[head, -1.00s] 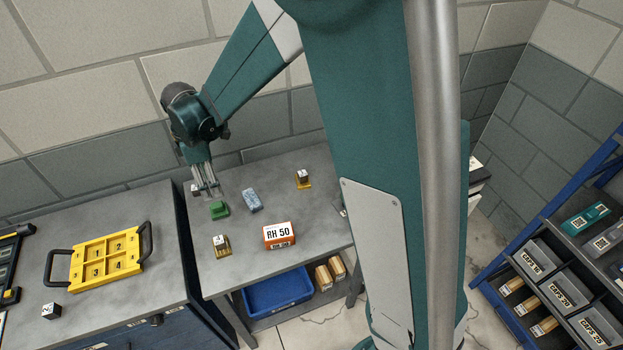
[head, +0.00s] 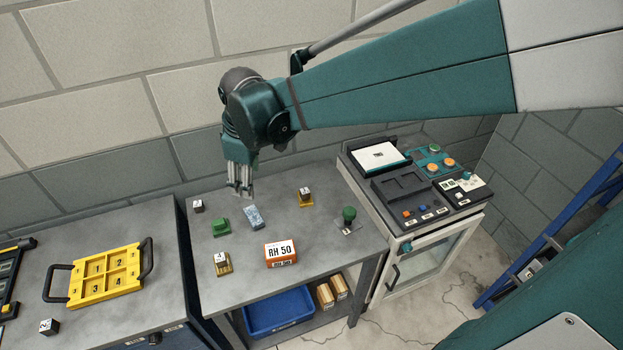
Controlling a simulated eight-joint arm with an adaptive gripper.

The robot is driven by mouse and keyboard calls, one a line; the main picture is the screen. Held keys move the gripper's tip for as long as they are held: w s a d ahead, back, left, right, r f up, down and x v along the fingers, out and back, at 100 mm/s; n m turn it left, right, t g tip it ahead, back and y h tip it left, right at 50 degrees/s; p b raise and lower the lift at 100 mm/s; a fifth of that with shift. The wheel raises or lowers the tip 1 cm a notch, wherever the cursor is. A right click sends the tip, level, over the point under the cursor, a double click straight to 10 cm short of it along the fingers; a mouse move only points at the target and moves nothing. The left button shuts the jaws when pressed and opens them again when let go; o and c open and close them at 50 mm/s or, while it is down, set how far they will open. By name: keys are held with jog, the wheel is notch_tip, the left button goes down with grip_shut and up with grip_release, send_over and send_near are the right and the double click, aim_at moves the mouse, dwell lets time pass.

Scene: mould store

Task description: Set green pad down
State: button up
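The green pad (head: 221,228) is a small green block that rests on the grey table, left of a blue-grey speckled block (head: 253,217). My gripper (head: 240,190) is above the back part of the table, up and to the right of the pad and apart from it. Its fingers look spread with a narrow gap, and nothing shows between them.
An orange RH 50 box (head: 281,253), small blocks on yellow stands (head: 222,264) and a dark cube (head: 198,206) share the table. A dark green knobbed tool (head: 348,217) stands right. A yellow tray (head: 105,275) lies on the left bench; a machine (head: 415,185) stands right.

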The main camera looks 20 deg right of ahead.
jog(key=s+d+r+m+t, duration=0.2)
jog(key=s+d+m, duration=0.3)
jog(key=s+d, duration=0.2)
jog(key=s+d+r+m+t, duration=0.2)
jog(key=s+d+m, duration=0.4)
jog(key=s, duration=0.6)
jog(key=shift+d+r+t+h, duration=0.3)
jog(key=shift+d+r, duration=0.1)
jog(key=shift+r, duration=0.1)
notch_tip(320, 180, down, 4)
jog(key=b, duration=0.4)
jog(key=shift+f, duration=0.2)
dwell(0.8)
